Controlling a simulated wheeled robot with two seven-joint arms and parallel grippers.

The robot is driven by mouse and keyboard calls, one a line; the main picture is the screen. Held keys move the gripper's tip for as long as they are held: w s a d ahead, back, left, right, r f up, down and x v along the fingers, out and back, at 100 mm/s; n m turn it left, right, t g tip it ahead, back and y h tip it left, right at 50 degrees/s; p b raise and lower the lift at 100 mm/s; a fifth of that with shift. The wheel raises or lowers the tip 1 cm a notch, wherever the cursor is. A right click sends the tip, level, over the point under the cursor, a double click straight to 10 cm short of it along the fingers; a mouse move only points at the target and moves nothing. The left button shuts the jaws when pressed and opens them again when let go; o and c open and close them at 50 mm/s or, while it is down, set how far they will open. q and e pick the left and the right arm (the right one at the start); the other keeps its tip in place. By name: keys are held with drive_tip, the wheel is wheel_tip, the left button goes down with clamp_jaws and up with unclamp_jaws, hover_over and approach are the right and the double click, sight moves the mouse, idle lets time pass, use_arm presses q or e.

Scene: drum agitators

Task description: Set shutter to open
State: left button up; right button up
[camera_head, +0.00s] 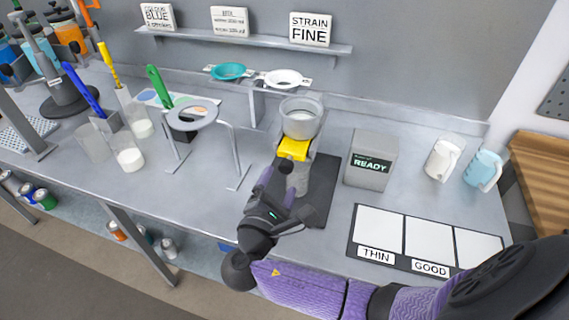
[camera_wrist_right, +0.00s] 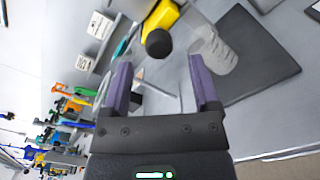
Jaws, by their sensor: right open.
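The shutter appears to be the yellow block (camera_head: 294,149) below the grey cup (camera_head: 301,122). In the right wrist view the yellow block (camera_wrist_right: 160,16) carries a round black knob (camera_wrist_right: 158,43). My right gripper (camera_head: 283,181) is just in front of and below the block in the head view, partly covering what is beneath. In the wrist view its fingers (camera_wrist_right: 161,82) are apart with nothing between them, and the knob lies beyond the tips. A clear beaker (camera_wrist_right: 214,52) stands beside the knob in that view. My left gripper is not in view.
A dark mat (camera_head: 323,182) lies under the beaker. A grey box reading READY (camera_head: 370,165) stands to the right, with two pitchers beyond. White panels labelled THIN and GOOD (camera_head: 405,238) lie at front right. A ring stand (camera_head: 236,165) is on the left.

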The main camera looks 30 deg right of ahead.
sight(284, 171)
drive_tip(key=x, duration=0.5)
drive_tip(key=shift+w, duration=0.1)
clamp_jaws()
idle(0.8)
idle(0.4)
